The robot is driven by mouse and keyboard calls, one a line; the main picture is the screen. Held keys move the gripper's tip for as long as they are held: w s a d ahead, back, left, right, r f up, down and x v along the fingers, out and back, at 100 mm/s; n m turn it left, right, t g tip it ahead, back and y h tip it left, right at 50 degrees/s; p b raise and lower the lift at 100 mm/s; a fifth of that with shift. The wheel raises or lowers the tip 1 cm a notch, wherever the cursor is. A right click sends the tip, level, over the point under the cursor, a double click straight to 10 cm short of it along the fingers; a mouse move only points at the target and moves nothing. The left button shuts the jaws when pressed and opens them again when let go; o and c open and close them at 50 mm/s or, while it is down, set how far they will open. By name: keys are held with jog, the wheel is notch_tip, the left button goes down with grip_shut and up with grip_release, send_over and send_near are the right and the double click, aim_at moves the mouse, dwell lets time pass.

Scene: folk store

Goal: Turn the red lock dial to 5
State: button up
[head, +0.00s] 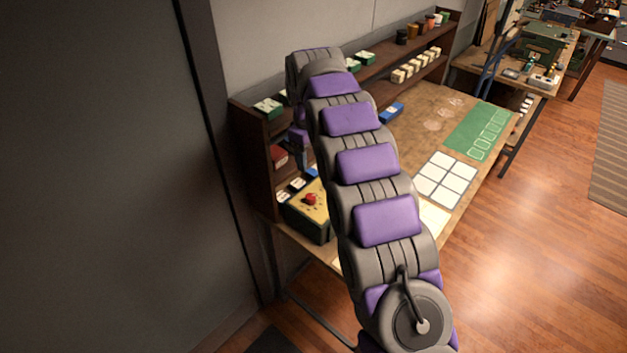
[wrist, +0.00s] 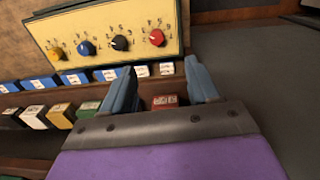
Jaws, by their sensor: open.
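The red lock dial (wrist: 157,37) is the rightmost of several dials on a yellow panel (wrist: 110,20) in the wrist view. Numbers ring it, but its setting is too small to read. Yellow, blue and black dials (wrist: 119,43) sit to its left. In the head view, the red dial (head: 311,199) shows on the yellow top of a dark green box (head: 308,224), partly behind my arm. My gripper (wrist: 161,78) is open and empty, with blue fingers apart from the dial. In the head view it is mostly hidden beside my arm, above the box.
A wooden shelf (head: 268,160) with small boxes stands along the wall behind the lock box. Several small coloured boxes (wrist: 62,115) lie near the fingers in the wrist view, including a red one (wrist: 162,101). White cards (head: 446,179) and a green mat (head: 478,130) lie on the table.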

aim_at(310, 196)
jog(key=f, duration=0.6)
jog(key=w+f+b, duration=0.1)
jog(key=f, duration=0.4)
jog(key=w+f+b, duration=0.1)
jog(key=f, duration=0.5)
jog(key=shift+w+a+f, duration=0.1)
jog(key=shift+w+f, duration=0.05)
jog(key=shift+f, duration=0.2)
jog(key=c, duration=1)
jog(key=shift+c, duration=0.2)
